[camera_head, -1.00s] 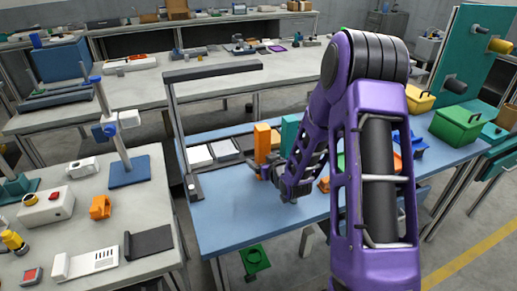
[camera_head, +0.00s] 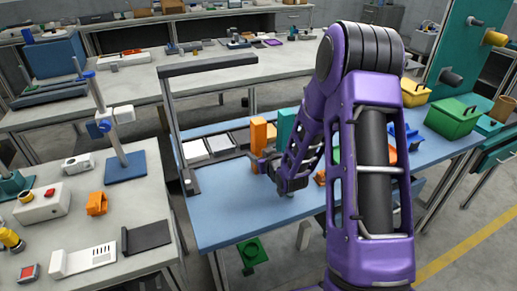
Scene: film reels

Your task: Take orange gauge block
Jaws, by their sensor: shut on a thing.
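The orange gauge block (camera_head: 258,138) is a tall upright bar on the blue-topped bench, seen in the head view. My gripper (camera_head: 263,163), at the end of my purple arm, is at the lower part of the block, shut on it. The dark fingers and wrist partly cover the block's foot, so I cannot tell whether it touches the bench top.
A teal block (camera_head: 287,124) stands right behind my wrist. A dark frame (camera_head: 172,120) rises at the bench's left end, near pale plates (camera_head: 194,150). Green (camera_head: 455,117) and yellow (camera_head: 415,93) bins stand at the right. The bench's front left is clear.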

